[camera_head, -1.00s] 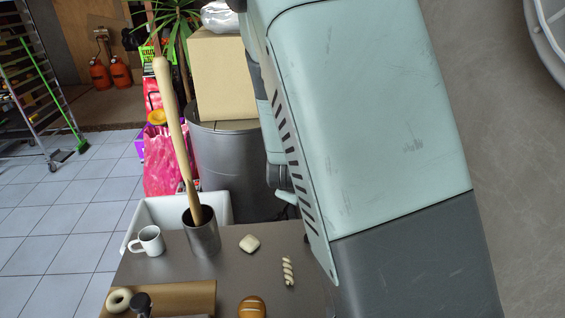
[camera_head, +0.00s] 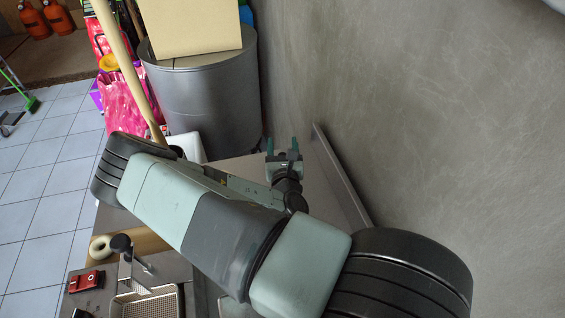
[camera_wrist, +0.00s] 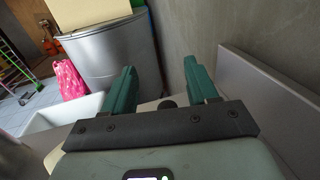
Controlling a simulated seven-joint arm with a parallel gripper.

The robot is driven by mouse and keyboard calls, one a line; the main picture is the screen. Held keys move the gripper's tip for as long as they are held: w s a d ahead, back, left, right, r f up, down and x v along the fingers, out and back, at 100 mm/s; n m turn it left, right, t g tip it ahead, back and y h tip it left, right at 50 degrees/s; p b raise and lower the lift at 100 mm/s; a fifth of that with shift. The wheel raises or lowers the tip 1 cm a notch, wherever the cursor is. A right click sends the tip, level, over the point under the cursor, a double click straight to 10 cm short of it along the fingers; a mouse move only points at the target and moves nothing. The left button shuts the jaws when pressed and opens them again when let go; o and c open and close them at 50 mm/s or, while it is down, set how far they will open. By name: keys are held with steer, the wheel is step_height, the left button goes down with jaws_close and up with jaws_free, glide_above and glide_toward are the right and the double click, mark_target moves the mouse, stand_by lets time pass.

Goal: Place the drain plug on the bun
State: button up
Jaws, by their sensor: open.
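My gripper (camera_head: 282,146) is open above the far right part of the metal table, close to the wall; no object shows gripped. Its two green fingers (camera_wrist: 160,72) point away from the wrist camera. In the wrist view a small dark round thing (camera_wrist: 167,103) shows low between the fingers, beyond the palm bar; it may be the drain plug, but most of it is hidden. I cannot tell if it touches a finger. No bun is clearly in view now; my arm covers the middle of the table in the head view.
A white tub (camera_head: 188,146) and a grey drum (camera_head: 205,105) stand beyond the table. A raised edge (camera_head: 340,175) runs along the wall. A pale ring (camera_head: 101,247), a black-knobbed tool (camera_head: 121,243), a red item (camera_head: 86,281) and a mesh basket (camera_head: 146,291) lie at left.

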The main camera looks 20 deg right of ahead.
step_height(320, 180, down, 6)
steer(key=shift+d+f, duration=0.1)
steer(key=shift+x, duration=1.15)
steer(key=shift+w, duration=0.4)
jaws_close()
